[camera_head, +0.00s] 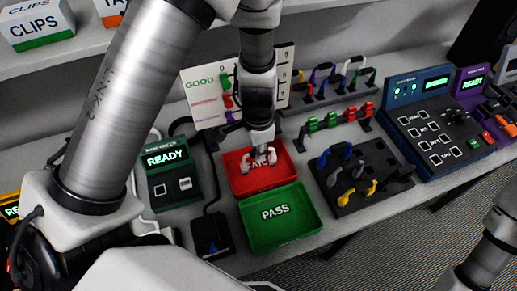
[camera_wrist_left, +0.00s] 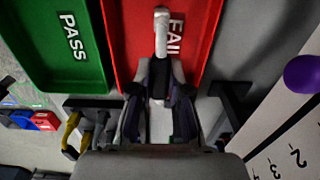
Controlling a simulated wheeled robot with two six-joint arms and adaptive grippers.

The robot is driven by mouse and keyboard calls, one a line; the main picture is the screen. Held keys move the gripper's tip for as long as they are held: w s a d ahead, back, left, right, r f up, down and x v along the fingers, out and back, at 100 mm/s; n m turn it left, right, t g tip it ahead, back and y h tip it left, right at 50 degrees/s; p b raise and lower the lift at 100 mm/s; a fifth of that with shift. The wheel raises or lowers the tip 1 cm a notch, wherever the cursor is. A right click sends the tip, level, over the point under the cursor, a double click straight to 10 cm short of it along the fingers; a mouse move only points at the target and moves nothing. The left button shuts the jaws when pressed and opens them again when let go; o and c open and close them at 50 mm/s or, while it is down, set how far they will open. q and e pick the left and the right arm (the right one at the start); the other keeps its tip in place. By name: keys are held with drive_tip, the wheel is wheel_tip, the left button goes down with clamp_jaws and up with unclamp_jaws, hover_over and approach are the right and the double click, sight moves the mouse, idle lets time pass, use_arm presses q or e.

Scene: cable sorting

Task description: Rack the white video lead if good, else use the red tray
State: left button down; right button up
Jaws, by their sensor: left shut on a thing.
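My left gripper (camera_head: 262,160) is over the red tray (camera_head: 234,186), which is marked FAIL. In the left wrist view its fingers (camera_wrist_left: 160,98) are shut on a white lead (camera_wrist_left: 161,32), whose pale end sticks out over the red tray floor (camera_wrist_left: 128,45). The fingers hide the rest of this lead, and I cannot tell whether it touches the tray. The rack (camera_head: 325,98) at the back carries several coloured leads and a white one. My right gripper is out of view.
The green PASS tray (camera_head: 309,220) lies directly in front of the red tray. A tester reading READY (camera_head: 167,158) stands to the left. A black holder (camera_head: 350,205) with blue and yellow leads is to the right, and a blue tester (camera_head: 425,150) is beyond it.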

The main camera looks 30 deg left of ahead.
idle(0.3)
use_arm(q)
drive_tip(key=shift+c, duration=2.3)
unclamp_jaws()
drive_tip(key=shift+r+p, duration=3.15)
drive_tip(key=shift+r, duration=0.9)
drive_tip(key=shift+f, duration=0.1)
